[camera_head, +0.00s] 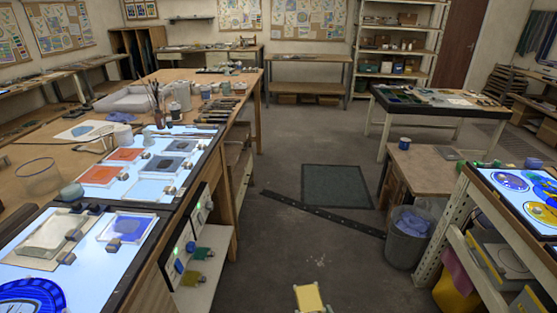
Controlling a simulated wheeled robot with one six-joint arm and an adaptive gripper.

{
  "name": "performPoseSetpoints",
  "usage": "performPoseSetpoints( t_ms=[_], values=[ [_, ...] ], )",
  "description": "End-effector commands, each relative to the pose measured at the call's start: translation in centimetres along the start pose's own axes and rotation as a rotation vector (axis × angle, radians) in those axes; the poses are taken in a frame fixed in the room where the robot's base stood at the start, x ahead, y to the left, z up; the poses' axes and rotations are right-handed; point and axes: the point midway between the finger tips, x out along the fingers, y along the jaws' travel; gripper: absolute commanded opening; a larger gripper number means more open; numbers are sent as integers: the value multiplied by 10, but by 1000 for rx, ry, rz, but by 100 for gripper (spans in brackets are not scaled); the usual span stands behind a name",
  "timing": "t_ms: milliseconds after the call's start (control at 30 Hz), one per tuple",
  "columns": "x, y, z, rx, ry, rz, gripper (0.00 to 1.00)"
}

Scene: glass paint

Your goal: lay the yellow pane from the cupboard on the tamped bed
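A dark yellow-olive piece (190,279) lies on a low white shelf (208,266) at the side of the left-hand bench. It is small, and I cannot tell for sure that it is the yellow pane. A blue piece (179,266) and a green piece (202,252) are near it. A pale grey bed (47,230) lies on a tan board on the lit table top at the left front, with several small dark blocks on and around it. It looks like the tamped bed. I see no pane on it. I cannot make out my gripper.
A blue pane (127,227) lies just right of the bed. Red and grey panes lie farther back on the lit top. A round blue piece (30,298) is at the near left. A grey bin (408,238) and lit table (515,190) stand right. The central floor is open.

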Motion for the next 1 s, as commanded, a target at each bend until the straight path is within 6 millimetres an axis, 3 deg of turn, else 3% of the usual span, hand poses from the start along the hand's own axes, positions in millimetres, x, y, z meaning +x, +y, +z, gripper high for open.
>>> performPoseSetpoints(
  t_ms=[33, 200, 400, 1000],
  values=[
    [-5, 16, 21, 14, -7, 30, 33],
    [-22, 52, 70, 43, -4, 102, 33],
    [-35, 70, 98, 59, 0, 139, 33],
    [-51, 71, 66, 60, 2, 143, 33]
  ],
)
